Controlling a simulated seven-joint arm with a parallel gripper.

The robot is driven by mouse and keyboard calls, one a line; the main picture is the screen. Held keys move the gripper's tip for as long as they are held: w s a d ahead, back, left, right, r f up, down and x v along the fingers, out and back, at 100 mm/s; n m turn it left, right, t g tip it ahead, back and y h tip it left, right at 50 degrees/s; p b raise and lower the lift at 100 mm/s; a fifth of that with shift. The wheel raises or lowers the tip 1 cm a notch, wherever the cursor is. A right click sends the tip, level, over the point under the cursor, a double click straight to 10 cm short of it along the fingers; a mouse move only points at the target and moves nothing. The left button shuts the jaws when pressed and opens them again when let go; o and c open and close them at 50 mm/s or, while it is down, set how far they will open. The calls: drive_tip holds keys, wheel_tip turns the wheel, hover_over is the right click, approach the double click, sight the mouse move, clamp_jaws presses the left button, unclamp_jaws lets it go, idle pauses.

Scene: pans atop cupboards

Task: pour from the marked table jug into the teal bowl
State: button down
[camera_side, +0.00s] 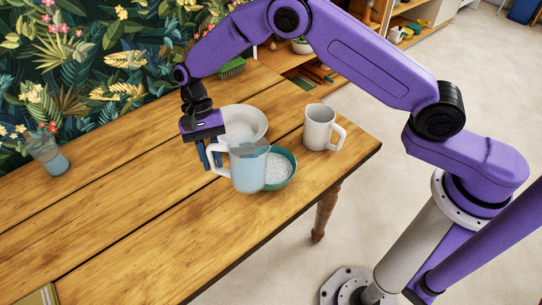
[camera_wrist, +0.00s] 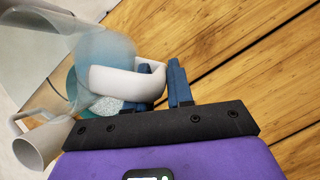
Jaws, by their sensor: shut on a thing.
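A clear jug (camera_side: 249,172) with a white handle and pale blue contents is held nearly upright, hiding the left part of the teal bowl (camera_side: 292,174) in the side view. My gripper (camera_side: 211,158) is shut on the jug's handle, to the left of its body. In the wrist view the handle (camera_wrist: 122,82) lies at the blue fingers (camera_wrist: 165,92), and the jug body is up and left of it. The teal bowl holds white grains; its edge (camera_wrist: 71,84) shows behind the jug. I cannot tell the jug's height above the table, and I see no clear mark.
A white bowl (camera_side: 243,113) stands just behind the jug. A white mug (camera_side: 319,129) stands right of the teal bowl, near the table edge. A clear vessel with blue contents (camera_side: 50,160) stands at the far left. A green brush (camera_side: 232,68) lies at the back.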

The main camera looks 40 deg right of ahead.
sight(210, 148)
drive_tip(key=shift+d, duration=0.1)
drive_tip(key=shift+r+h, duration=0.3)
drive_tip(key=shift+r, duration=1.2)
drive_tip(key=s+d+r+n+h, duration=0.1)
drive_tip(key=s+d+n, duration=0.2)
drive_tip(key=d, duration=1.2)
drive_tip(key=s+d+r+n+h, duration=0.1)
drive_tip(key=s+d, duration=0.4)
drive_tip(key=d, duration=1.1)
drive_tip(key=shift+r+n+h, duration=0.3)
drive_tip(key=shift+r+n, duration=0.25)
drive_tip(key=shift+n, duration=0.35)
